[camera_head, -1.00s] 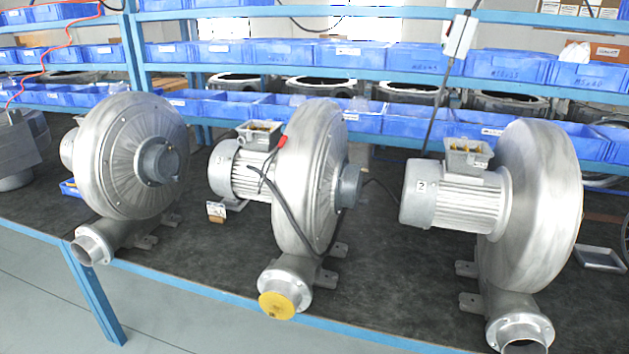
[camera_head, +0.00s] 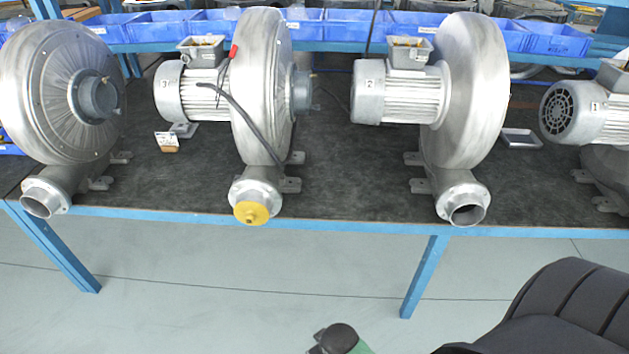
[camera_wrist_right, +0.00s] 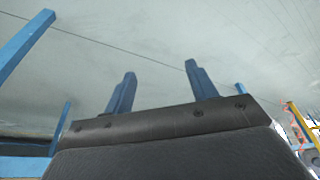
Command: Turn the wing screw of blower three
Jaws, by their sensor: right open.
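Blower three (camera_head: 262,95) stands on the bench left of centre in the head view, with a "3" on its grey motor. Its outlet at the bench's front edge carries a yellow disc (camera_head: 243,213). A small brass-coloured piece (camera_head: 250,219) sits at the disc's middle; it is too small to tell whether it is the wing screw. My right gripper (camera_wrist_right: 160,68) is open in the right wrist view, its two blue fingers apart with nothing between them. It is away from the blower, with floor behind it. My left gripper is not in view.
Blower two (camera_head: 465,100) stands to the right, its outlet open. Another blower (camera_head: 50,90) is at left, and blower one (camera_head: 572,112) at the right edge. A small tag (camera_head: 166,142) lies beside blower three. Clear floor (camera_head: 250,285) lies before the bench edge.

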